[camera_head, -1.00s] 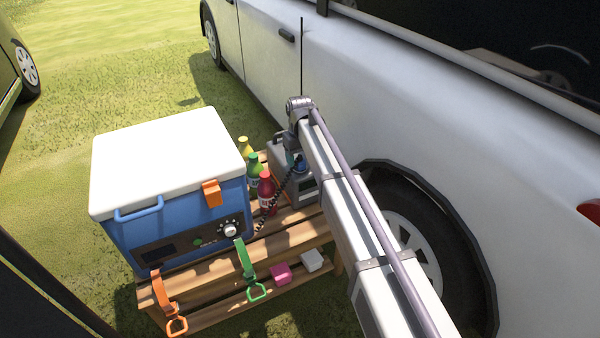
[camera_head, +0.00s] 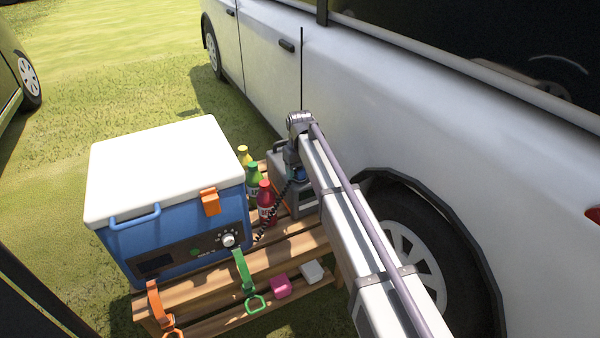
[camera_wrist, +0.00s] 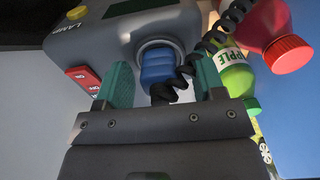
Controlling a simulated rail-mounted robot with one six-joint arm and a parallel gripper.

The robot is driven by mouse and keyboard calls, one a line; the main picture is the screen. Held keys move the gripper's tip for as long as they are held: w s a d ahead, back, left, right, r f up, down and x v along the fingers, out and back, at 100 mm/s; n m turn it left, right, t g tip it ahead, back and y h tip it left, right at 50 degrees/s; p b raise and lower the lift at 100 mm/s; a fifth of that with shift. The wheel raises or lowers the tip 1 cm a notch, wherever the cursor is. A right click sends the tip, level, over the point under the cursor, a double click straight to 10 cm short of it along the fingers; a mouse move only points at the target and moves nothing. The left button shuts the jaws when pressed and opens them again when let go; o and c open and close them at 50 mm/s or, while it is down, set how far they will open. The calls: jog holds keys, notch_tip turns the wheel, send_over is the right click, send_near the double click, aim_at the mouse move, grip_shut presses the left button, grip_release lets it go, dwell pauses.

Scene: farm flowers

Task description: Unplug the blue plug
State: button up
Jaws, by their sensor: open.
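The blue plug (camera_wrist: 160,66) sits in a round socket on the grey power box (camera_wrist: 105,38) in the wrist view, with a black coiled cord (camera_wrist: 190,72) running from it. My gripper (camera_wrist: 160,82) is open, its two green fingers at either side of the plug's lower end. I cannot tell whether they touch it. In the head view the grey box (camera_head: 306,200) stands on the wooden bench beneath the end of my arm, and a bit of the blue plug (camera_head: 298,174) shows there.
A blue cooler with a white lid (camera_head: 165,170) stands left on the wooden bench (camera_head: 290,248). Several bottles, including a red one (camera_head: 266,203), stand between cooler and box. A white car (camera_head: 440,110) is close on the right. A red switch (camera_wrist: 84,79) is on the box.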

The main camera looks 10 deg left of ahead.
grip_shut()
jog(key=shift+r+p, duration=3.05)
